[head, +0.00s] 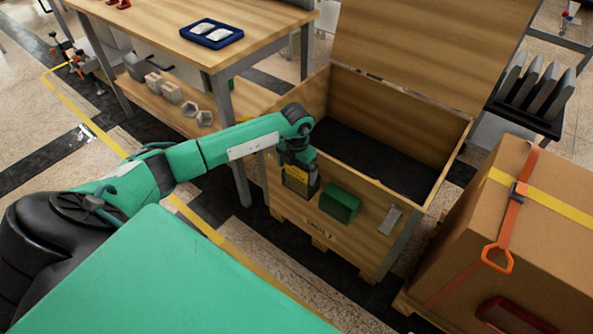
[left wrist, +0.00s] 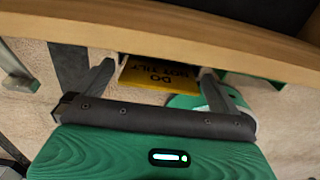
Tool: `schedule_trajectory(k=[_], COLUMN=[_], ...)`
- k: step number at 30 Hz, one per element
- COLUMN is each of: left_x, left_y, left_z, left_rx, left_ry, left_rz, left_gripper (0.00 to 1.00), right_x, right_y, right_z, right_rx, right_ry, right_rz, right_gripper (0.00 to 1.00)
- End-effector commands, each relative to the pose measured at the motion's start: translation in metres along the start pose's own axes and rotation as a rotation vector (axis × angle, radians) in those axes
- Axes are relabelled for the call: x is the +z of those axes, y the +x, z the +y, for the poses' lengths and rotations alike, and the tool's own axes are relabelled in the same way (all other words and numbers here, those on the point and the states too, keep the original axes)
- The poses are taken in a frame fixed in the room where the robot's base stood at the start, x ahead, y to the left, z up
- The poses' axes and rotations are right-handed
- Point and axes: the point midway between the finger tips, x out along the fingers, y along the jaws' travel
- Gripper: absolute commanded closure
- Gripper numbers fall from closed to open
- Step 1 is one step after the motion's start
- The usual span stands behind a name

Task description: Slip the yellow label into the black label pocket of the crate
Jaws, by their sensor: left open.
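The wooden crate (head: 365,206) stands with its lid raised. The yellow label (head: 297,172) is upright at the left part of the crate's front wall, just below my left gripper (head: 302,166). A dark frame, seemingly the black label pocket (head: 295,187), shows around and below it; how deep the label sits in it I cannot tell. In the left wrist view the label (left wrist: 158,78) shows upside-down black "DO NOT TILT" lettering. My left gripper (left wrist: 155,85) is open, its fingers spread on either side of the label with gaps. My right gripper is out of view.
A green box (head: 340,205) and a grey plate (head: 390,220) are on the crate's front wall, right of the label. A strapped carton (head: 530,230) stands at the right. A workbench (head: 190,45) with a blue tray (head: 211,34) stands behind left.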

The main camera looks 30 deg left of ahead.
Motion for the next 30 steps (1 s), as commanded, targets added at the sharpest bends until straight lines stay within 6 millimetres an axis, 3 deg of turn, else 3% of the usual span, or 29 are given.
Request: schedule_trajectory(k=[9, 15, 21, 30], left_x=[0.001, 0.0, 0.0, 0.0], left_y=[-0.074, -0.109, -0.124, -0.125], left_z=[0.001, 0.0, 0.0, 0.0], left_rx=[0.001, 0.001, 0.0, 0.0], left_ry=[0.002, 0.001, 0.002, 0.001], left_rz=[-0.005, -0.003, -0.001, -0.001], left_gripper=[0.0, 0.0, 0.0, 0.0], right_x=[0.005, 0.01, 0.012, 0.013], right_y=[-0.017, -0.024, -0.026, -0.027], right_z=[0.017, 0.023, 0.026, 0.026], right_rx=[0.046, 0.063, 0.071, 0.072], right_ry=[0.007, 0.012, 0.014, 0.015], right_rz=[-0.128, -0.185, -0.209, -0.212], right_gripper=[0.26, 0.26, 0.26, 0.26])
